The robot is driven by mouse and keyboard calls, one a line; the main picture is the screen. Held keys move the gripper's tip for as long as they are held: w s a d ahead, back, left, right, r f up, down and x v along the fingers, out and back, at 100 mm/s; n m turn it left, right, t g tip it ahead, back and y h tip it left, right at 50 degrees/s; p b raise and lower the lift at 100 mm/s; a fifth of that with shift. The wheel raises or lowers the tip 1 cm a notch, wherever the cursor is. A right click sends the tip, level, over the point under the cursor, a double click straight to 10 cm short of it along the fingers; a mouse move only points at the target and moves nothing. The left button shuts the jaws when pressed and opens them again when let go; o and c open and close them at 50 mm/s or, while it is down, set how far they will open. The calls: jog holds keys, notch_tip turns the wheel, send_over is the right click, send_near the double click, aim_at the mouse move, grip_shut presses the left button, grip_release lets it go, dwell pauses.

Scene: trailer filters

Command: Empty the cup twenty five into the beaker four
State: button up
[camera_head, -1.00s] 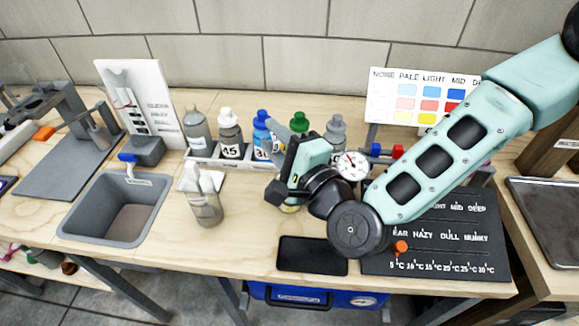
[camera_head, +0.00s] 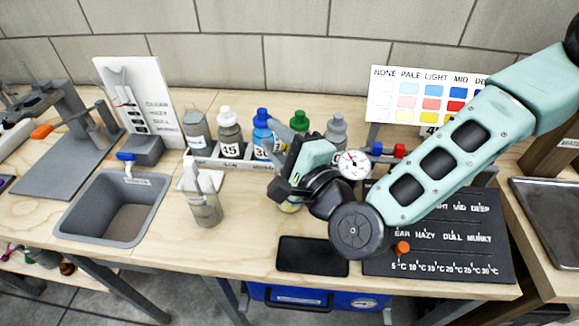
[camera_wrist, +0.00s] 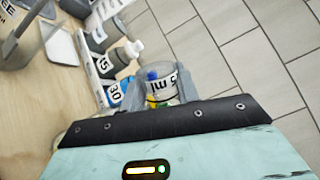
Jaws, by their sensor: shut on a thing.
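My gripper (camera_wrist: 160,90) is shut on a clear cup (camera_wrist: 158,73) in the wrist view. Part of a label ending in "5 ml" shows on the cup. Blue and yellow-green patches show in or behind it, and I cannot tell which. In the head view my gripper (camera_head: 284,190) is over the middle of the bench, with a pale yellowish piece (camera_head: 290,206) just below it, mostly hidden. I cannot pick out beaker four. Whether the cup holds liquid is unclear.
A rack (camera_head: 235,164) of capped bottles stands behind my gripper. A black pad (camera_head: 312,254) lies in front. A dark scale board (camera_head: 440,266) and a colour card (camera_head: 392,98) are to the right.

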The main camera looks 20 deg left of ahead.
jog(key=shift+w+d+f+m+b, duration=0.1)
jog(key=shift+f+m+b, duration=0.6)
jog(key=shift+f+b, duration=0.45)
jog(key=shift+w+d+r+m+t+b, duration=0.25)
jog(key=shift+m+b, duration=0.2)
jog(key=shift+m, duration=0.45)
jog(key=shift+w+d+r+m+t+b, duration=0.2)
jog(key=shift+m+b, duration=0.25)
jog(key=shift+m, duration=0.45)
dwell(2.3)
dwell(0.8)
